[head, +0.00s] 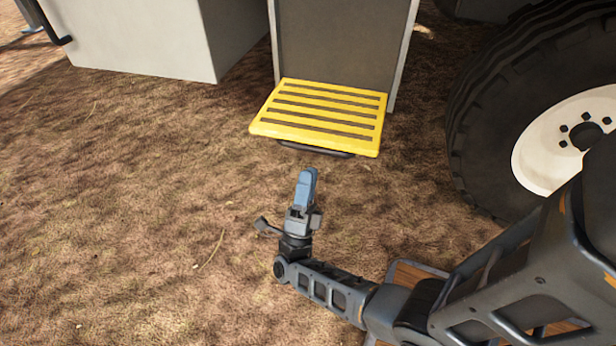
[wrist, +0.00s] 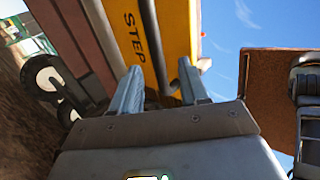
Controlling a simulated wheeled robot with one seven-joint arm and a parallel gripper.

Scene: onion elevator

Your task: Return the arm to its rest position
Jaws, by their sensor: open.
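My gripper (head: 308,177) is in the middle of the head view, with blue-grey fingers pointing toward the yellow step. In the wrist view my gripper (wrist: 160,86) shows two fingers spread apart with nothing between them. My arm reaches in from the lower right of the head view. The yellow slatted step (head: 318,115) lies ahead of the fingers, apart from them in the head view. In the wrist view a yellow panel marked STEP (wrist: 165,40) is behind the fingers; the distance to it is hard to tell.
A large black tyre with a white hub (head: 555,150) stands at the right. A grey box (head: 145,38) stands at the upper left, and a dark panel (head: 340,45) rises behind the step. Bare brown ground (head: 110,210) is clear at the left and front.

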